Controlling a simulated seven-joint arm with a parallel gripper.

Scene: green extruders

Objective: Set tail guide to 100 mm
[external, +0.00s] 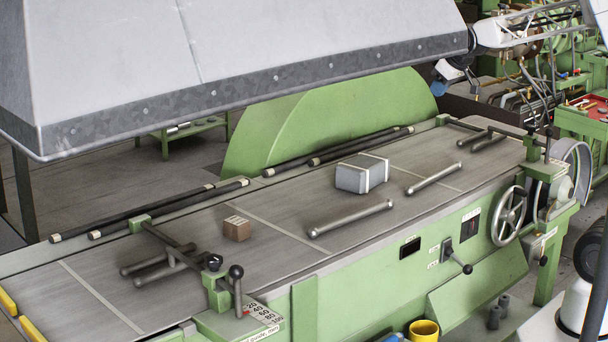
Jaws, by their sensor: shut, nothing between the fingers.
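A guide assembly stands at the near left end of the green conveyor, with a rod and short rollers (165,262) reaching over the belt. It has a black clamp knob (213,262) and an upright lever with a black ball (236,272). Beside it a scale plate (262,313) reads 20 to 100, with a partly cut-off label ending in "guide, mm". The pointer's reading cannot be made out. A similar guide (480,138) sits at the far right end. My gripper (440,89) is at the upper right, partly behind the hood's edge, far from the scale; it is shut and empty.
A large grey hood (230,70) hangs over the back of the conveyor. A grey strapped block (362,174) and a small brown box (237,229) lie on the belt. A handwheel (508,216), a front lever (458,260) and a yellow cup (424,330) are along the front side.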

